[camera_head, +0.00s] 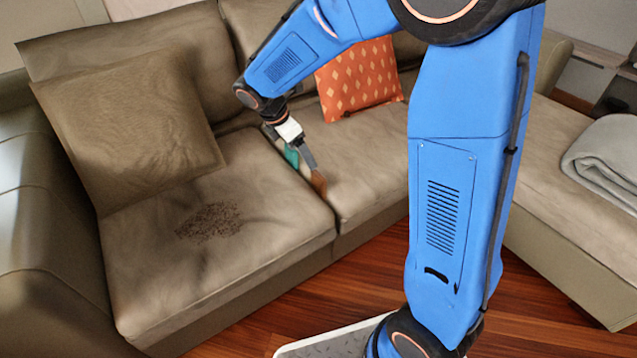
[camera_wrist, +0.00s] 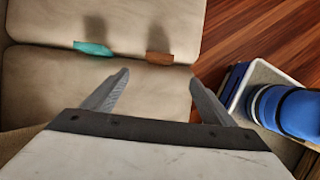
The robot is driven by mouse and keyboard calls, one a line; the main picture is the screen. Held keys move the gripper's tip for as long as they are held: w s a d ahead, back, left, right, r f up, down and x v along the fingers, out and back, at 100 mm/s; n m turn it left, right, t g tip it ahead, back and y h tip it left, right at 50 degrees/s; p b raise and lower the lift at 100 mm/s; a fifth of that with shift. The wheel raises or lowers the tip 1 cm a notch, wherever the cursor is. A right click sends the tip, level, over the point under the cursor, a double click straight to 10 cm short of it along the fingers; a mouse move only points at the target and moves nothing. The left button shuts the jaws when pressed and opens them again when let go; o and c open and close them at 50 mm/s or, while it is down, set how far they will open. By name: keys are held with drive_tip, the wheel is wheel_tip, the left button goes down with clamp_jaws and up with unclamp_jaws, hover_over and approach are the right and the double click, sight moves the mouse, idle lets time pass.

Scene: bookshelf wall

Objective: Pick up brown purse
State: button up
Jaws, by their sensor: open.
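The brown purse (camera_head: 318,184) looks like a small brown piece at the seam between two seat cushions of the sofa. It also shows in the wrist view (camera_wrist: 159,58), beyond the fingertips and about midway between them. A small teal item (camera_head: 291,157) lies along the same seam, left of the purse in the wrist view (camera_wrist: 94,48). My gripper (camera_head: 304,164) hangs over the sofa near both items and partly covers them in the head view. In the wrist view its fingers (camera_wrist: 158,77) are spread apart with nothing between them.
The beige sofa (camera_head: 250,255) has a large brown cushion (camera_head: 130,125) on the left and an orange patterned cushion (camera_head: 360,78) behind my gripper. A grey folded blanket (camera_head: 605,160) lies on the right section. Wooden floor (camera_head: 375,265) shows in front.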

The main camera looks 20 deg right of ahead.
sight(316, 176)
drive_tip(key=x, duration=1.1)
drive_tip(key=shift+d+f, duration=0.25)
drive_tip(key=shift+f, duration=0.1)
drive_tip(key=shift+x, duration=2.65)
drive_tip(key=shift+w+r, duration=0.1)
drive_tip(key=shift+w, duration=0.1)
drive_tip(key=c, duration=1.2)
